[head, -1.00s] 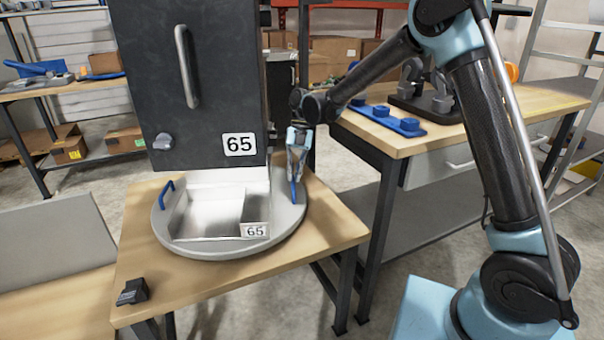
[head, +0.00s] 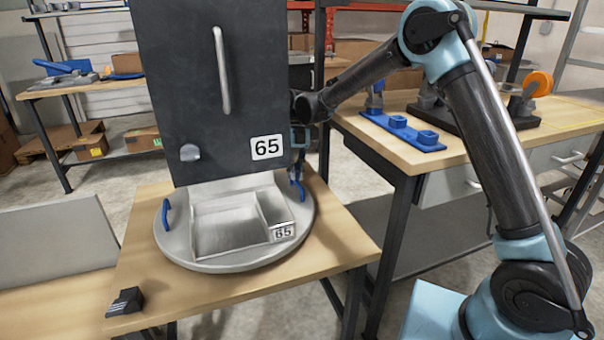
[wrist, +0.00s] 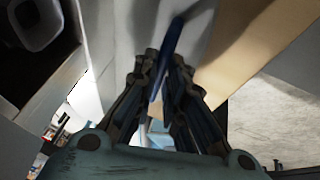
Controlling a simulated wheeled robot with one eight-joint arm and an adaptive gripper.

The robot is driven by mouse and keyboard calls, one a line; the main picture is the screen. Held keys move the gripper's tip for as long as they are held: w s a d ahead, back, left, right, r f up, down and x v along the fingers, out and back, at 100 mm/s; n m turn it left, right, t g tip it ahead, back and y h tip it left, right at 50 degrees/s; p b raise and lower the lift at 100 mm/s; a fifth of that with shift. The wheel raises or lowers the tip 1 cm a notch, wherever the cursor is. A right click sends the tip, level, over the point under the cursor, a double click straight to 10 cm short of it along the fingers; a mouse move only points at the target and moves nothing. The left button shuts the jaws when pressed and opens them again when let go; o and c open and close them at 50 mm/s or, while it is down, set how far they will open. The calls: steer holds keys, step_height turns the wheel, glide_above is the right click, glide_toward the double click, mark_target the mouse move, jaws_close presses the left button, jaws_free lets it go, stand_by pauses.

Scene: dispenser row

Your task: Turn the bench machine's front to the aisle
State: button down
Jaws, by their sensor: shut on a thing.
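The bench machine (head: 222,105) is a dark grey cabinet labelled 65, with a vertical handle and a knob on its front. It stands on a round grey turntable (head: 180,237) on a small wooden bench. A metal tray (head: 228,222), also labelled 65, lies below the front. A blue handle (head: 166,214) is on the turntable's left side. My gripper (head: 299,178) is at the right rim, partly hidden behind the machine's edge. In the wrist view my gripper (wrist: 162,90) is shut on a second blue handle (wrist: 172,45).
A black block (head: 126,301) sits at the bench's (head: 335,238) front left corner. To the right, a workbench (head: 470,150) holds a blue fixture (head: 400,130) and a dark device. A grey panel (head: 55,238) stands at the left. Shelves with boxes are behind.

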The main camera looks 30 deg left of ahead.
steer(key=shift+a, duration=0.2)
stand_by(0.3)
steer(key=c, duration=1.7)
jaws_free()
steer(key=shift+w, duration=0.1)
steer(key=shift+o, duration=0.2)
steer(key=v, duration=1.2)
steer(key=shift+d, duration=0.15)
